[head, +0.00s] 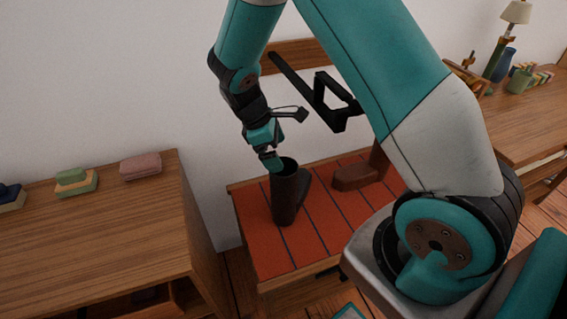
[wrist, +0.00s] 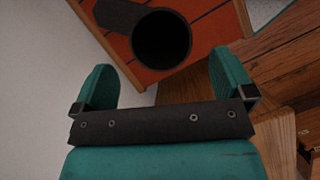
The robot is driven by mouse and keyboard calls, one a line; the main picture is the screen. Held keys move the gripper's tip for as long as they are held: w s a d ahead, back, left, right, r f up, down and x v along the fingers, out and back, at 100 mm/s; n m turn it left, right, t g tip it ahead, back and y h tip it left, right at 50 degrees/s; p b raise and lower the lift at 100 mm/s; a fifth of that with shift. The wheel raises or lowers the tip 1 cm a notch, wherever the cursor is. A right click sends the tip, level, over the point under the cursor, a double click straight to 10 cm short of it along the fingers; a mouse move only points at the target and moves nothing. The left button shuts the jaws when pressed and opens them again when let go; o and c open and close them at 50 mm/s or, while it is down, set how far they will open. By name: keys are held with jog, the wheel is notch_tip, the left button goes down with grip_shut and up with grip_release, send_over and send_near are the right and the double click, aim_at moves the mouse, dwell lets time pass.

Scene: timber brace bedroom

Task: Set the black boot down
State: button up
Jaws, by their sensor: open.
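The black boot (head: 286,195) stands upright on the left part of a bench with an orange-red slatted top (head: 262,242). In the wrist view I look down into the boot's round dark opening (wrist: 162,40), with the foot part reaching to the upper left. My gripper (head: 270,160) is just above the boot's rim in the head view. In the wrist view its two teal fingers (wrist: 160,88) are spread wide, with nothing between them. The boot's opening lies beyond the fingertips.
A brown boot (head: 357,176) stands further right on the bench. A wooden cabinet (head: 100,235) with folded-looking blocks (head: 77,181) is at left. A wooden desk (head: 515,135) with a lamp (head: 515,14) and a blue vase (head: 503,63) is at right. The white wall is close behind.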

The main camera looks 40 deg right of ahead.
jog(key=s+a+r+m+t+y, duration=0.1)
jog(key=s+a+r+y, duration=0.15)
jog(key=a+r, duration=0.35)
jog(key=s+a+r+m+t+y, duration=0.1)
jog(key=s+a+r, duration=0.3)
jog(key=r, duration=0.4)
jog(key=s+a+r+y, duration=0.2)
jog(key=s+a+r, duration=0.1)
jog(key=s, duration=0.4)
jog(key=s+a+r+m+y, duration=0.1)
jog(key=s+a+r+y, duration=0.1)
jog(key=s+a+r, duration=0.2)
jog(key=s, duration=0.3)
jog(key=shift+s+t, duration=0.35)
jog(key=shift+t, duration=0.05)
